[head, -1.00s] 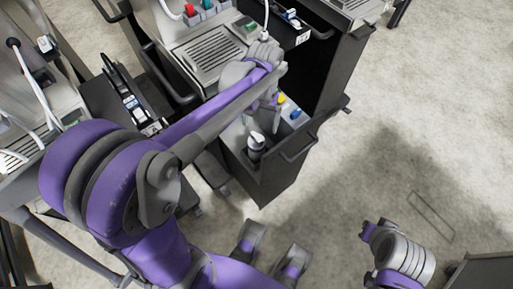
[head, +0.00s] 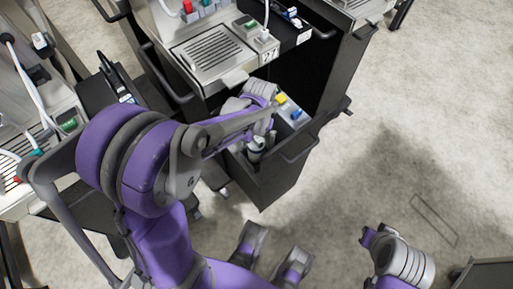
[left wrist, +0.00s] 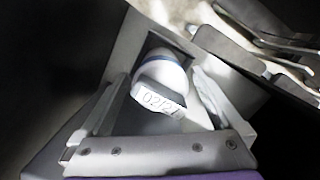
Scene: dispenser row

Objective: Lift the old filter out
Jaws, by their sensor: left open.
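The old filter (left wrist: 163,82) shows in the left wrist view as a rounded white body with a bluish band and a flat tab marked "02/2", the last character unclear. It sits in a square opening of a grey housing. My left gripper (left wrist: 160,92) is open, with one finger on each side of the tab and the tab between them. I cannot tell whether the fingers touch it. In the head view my left wrist (head: 262,92) is down in the pulled-out drawer (head: 262,190), and my forearm hides the fingers and the filter.
In the drawer are a white bottle (head: 256,146), a yellow piece (head: 281,99) and a blue piece (head: 296,114). A dispenser (head: 214,48) with a drip grate overhangs it. Floor is clear on the right.

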